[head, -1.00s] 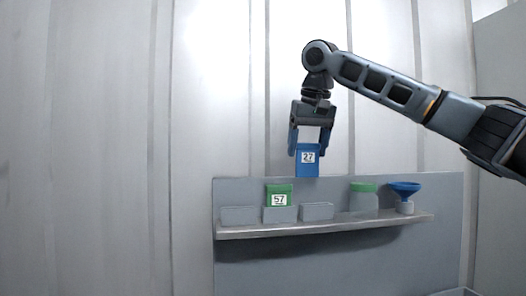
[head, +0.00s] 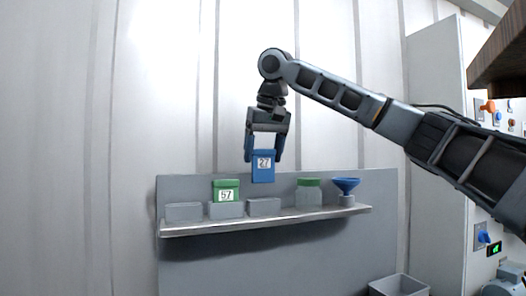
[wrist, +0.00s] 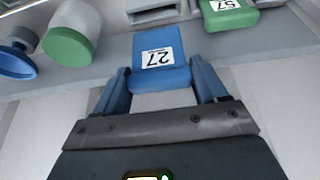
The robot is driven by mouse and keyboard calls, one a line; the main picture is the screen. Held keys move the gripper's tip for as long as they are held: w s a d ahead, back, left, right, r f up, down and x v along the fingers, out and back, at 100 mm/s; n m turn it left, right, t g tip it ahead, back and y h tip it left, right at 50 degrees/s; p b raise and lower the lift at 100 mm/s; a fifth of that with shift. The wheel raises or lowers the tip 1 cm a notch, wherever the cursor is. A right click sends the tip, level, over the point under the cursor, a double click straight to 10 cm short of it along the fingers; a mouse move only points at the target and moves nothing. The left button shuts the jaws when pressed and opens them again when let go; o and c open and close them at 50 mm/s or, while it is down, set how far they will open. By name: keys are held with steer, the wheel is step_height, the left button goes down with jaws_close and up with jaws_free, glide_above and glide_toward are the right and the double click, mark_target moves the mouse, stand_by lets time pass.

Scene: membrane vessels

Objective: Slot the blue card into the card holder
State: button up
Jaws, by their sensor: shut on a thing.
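The blue card (head: 263,168), with a white label reading 27, hangs upright in my gripper (head: 264,155). My gripper is shut on its upper part, and the card also shows between the fingers in the wrist view (wrist: 160,62). Three grey card holders stand on the shelf. The right holder (head: 264,207) is below the card, with a gap between them, and looks empty. The middle holder (head: 226,210) holds a green card (head: 226,189) labelled 57. The left holder (head: 184,211) looks empty.
The shelf (head: 270,223) has a grey back panel (head: 350,240). A green-lidded jar (head: 308,194) and a blue funnel (head: 347,186) stand on its right side. A grey bin (head: 399,285) is low at the right, and a wall panel with controls (head: 490,235) is farther right.

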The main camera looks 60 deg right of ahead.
mark_target(264, 177)
steer(key=shift+f+b, duration=2.35)
steer(key=shift+f, duration=1.2)
steer(key=shift+f, duration=0.2)
steer(key=o, duration=1.1)
steer(key=v, duration=0.7)
steer(key=shift+s+a+r, duration=0.15)
steer(key=shift+r, duration=0.2)
steer(key=shift+r, duration=0.1)
